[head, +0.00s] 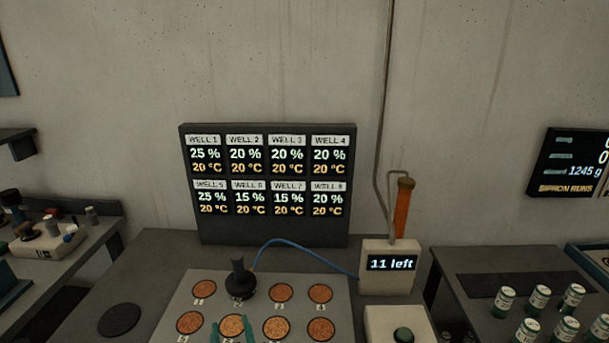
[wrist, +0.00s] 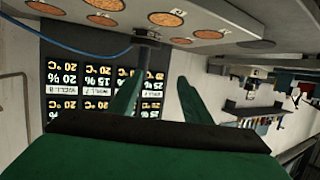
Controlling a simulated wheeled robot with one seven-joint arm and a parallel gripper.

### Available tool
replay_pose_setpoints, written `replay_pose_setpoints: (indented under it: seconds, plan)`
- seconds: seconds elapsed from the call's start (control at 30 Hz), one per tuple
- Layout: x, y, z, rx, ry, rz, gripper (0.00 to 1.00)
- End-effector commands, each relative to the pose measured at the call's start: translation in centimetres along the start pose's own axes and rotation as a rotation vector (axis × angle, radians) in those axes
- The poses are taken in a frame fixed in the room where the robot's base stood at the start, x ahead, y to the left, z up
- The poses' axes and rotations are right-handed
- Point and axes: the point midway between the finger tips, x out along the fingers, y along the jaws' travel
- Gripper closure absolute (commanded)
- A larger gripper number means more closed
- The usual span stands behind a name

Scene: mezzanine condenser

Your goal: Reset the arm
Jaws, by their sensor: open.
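My gripper (head: 231,332) shows at the bottom edge of the head view, as two green fingertips over the front row of wells. In the wrist view my gripper (wrist: 158,98) has its green fingers spread, with nothing between them. A black upright probe (head: 239,280) stands on a back-row well of the grey plate (head: 343,308), with a blue cable running from it. The probe also shows in the wrist view (wrist: 147,38), beyond the fingertips and apart from them. The rest of my arm is hidden in the head view.
A display (head: 268,183) of well readings stands behind the plate. A box reading "11 left" (head: 390,275) is to the right, with a green-black button box (head: 402,330) before it. Several vials (head: 538,298) stand on the right bench. A black disc (head: 119,319) lies left of the plate.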

Motion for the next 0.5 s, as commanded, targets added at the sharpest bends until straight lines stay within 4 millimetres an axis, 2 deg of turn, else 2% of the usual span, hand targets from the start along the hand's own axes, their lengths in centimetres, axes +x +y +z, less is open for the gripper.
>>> replay_pose_setpoints:
  seconds: [0.27,0.5]
  plan:
    - [-1.0,1.2,3.1,0.010,0.000,0.027,0.55]
    - [-2.6,2.4,6.9,0.022,0.002,0.061,0.55]
